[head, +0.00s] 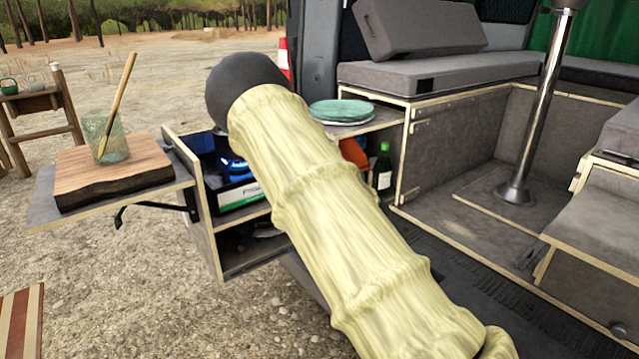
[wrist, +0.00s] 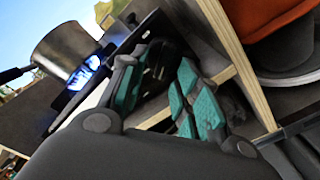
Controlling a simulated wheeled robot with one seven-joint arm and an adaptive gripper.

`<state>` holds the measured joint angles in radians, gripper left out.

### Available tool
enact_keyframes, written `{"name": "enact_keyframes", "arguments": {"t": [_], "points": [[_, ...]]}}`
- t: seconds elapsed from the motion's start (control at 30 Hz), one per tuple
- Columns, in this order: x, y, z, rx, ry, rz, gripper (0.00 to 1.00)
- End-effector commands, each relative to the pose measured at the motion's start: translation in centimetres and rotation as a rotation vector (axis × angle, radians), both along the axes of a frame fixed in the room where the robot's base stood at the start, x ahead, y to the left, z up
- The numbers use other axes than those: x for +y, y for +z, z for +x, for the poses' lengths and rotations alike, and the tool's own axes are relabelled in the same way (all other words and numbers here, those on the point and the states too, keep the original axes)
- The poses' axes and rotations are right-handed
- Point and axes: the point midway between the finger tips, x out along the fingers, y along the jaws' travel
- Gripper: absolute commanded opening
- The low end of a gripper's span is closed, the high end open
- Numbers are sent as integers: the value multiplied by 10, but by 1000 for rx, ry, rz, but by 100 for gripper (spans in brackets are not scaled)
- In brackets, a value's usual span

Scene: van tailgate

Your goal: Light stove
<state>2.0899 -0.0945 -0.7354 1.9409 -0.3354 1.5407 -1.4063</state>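The camping stove (head: 240,194) sits in the open side compartment of the van, partly behind my arm. A blue flame glows at its burner (head: 234,166) in the head view. In the wrist view a bright blue-white glow (wrist: 92,62) shows beneath a grey pot (wrist: 65,48) with a dark handle. My gripper (wrist: 160,75) shows in the wrist view with teal finger pads spread apart and nothing seen between them. It is beside the stove compartment, to the right of the pot in that view. My arm hides the gripper in the head view. I cannot make out the stove knob.
A fold-out shelf (head: 45,208) holds a wooden board (head: 115,190) with a glass (head: 112,140). Teal plates (head: 342,110) rest on the counter. A green bottle (head: 382,168) stands below. A wooden divider (wrist: 235,60) and an orange item (wrist: 270,15) are close to my gripper.

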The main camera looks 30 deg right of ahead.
Motion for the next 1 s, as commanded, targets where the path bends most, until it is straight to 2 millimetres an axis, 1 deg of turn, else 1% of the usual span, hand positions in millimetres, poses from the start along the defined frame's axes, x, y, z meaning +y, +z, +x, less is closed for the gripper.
{"name": "enact_keyframes", "arguments": {"t": [0.17,0.27,1.0], "points": [[0,2,0,2,-1,21,33],[0,4,0,4,-1,64,33],[2,12,0,41,-2,556,33]]}}
